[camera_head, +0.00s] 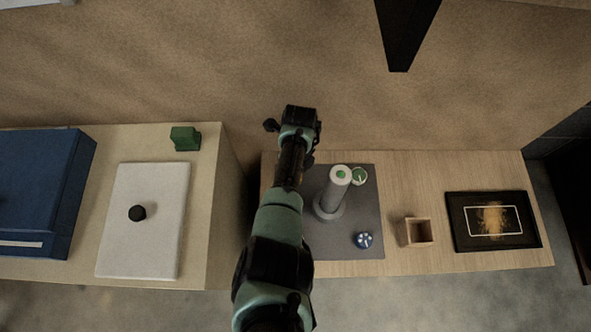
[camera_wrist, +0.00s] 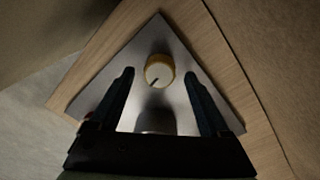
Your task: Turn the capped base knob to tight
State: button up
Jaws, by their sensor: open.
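In the wrist view a yellow-rimmed knob (camera_wrist: 159,71) with a pale face and dark pointer line stands on a grey plate, near its corner. My gripper (camera_wrist: 159,77) is open, its two dark fingers on either side of the knob's line and apart from it. A grey rounded shape (camera_wrist: 156,121) lies between the fingers, partly hidden by the gripper. In the head view the grey plate (camera_head: 345,245) carries a tall grey post (camera_head: 332,197) with a white top and green dot, a green-and-white dial (camera_head: 359,176) and a blue-and-white knob (camera_head: 363,240). My arm hides the plate's left part; the yellow knob does not show there.
The plate lies on a wooden table (camera_head: 470,263). A small open wooden box (camera_head: 404,232) and a dark framed picture (camera_head: 457,240) are to the right. A left counter holds a white board (camera_head: 160,225) with a black knob, a green block (camera_head: 185,138) and a blue case (camera_head: 40,190).

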notch_tip(320, 180, up, 12)
jog(key=p, duration=0.6)
jog(key=shift+w+d, duration=0.2)
jog(key=shift+d, duration=0.05)
jog(key=shift+f, duration=0.15)
